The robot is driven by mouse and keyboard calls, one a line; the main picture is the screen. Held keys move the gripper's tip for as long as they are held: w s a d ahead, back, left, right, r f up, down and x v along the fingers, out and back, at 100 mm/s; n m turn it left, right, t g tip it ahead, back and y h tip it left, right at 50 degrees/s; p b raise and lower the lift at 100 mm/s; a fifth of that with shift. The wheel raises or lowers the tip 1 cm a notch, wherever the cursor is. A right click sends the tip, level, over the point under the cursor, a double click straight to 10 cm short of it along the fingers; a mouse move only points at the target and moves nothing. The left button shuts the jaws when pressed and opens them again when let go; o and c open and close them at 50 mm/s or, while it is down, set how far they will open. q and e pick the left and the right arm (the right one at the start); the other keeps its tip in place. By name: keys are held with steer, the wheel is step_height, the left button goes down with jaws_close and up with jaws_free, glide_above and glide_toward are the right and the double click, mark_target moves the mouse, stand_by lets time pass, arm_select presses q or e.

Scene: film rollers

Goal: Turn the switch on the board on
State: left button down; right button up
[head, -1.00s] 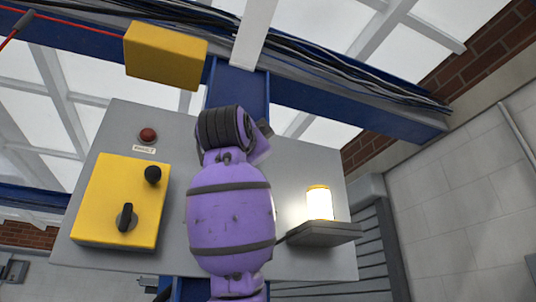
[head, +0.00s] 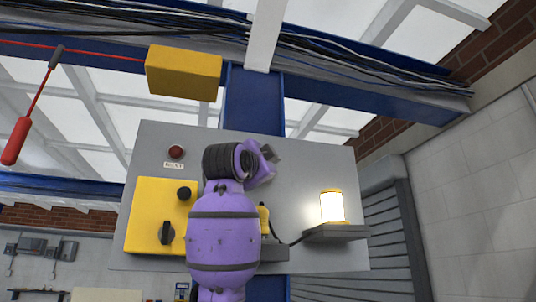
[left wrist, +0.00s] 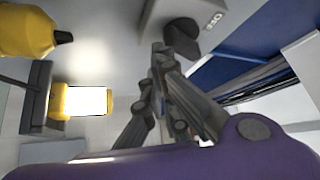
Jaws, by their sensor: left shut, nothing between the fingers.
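The grey board (head: 310,170) stands in front of me. In the left wrist view a dark switch lever (left wrist: 184,36) sits beside an "OFF" label on a grey part; in the head view my arm seems to hide it. My left gripper (head: 264,158) is in front of the board in the head view, partly hidden by its own purple wrist. In the left wrist view its dark fingers (left wrist: 159,55) are shut and empty, with the tips close below the lever. I cannot tell whether they touch it. My right gripper is not in view.
A yellow box (head: 145,225) with a black rotary knob (head: 166,233) and a red button (head: 176,152) are on the board's left. A lit lamp (head: 332,207) stands on a shelf (head: 335,233) at right. A red handle (head: 15,141) hangs at left.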

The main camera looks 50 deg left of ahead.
arm_select(q)
steer(key=shift+s+a+r+m+g+h+p, duration=0.1)
steer(key=shift+s+m+g+h+p, duration=0.15)
steer(key=shift+m+p, duration=0.3)
steer(key=shift+s+a+r+m+g+h+p, duration=0.1)
steer(key=shift+s+m+g+h+p, duration=0.2)
steer(key=shift+m, duration=0.35)
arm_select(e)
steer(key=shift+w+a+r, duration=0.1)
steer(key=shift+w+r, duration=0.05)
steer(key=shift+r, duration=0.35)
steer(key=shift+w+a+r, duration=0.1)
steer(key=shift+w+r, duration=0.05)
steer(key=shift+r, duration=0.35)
arm_select(q)
steer(key=shift+w+f+m+h+p, duration=0.3)
steer(key=shift+m+h+p, duration=0.15)
steer(key=shift+m, duration=0.15)
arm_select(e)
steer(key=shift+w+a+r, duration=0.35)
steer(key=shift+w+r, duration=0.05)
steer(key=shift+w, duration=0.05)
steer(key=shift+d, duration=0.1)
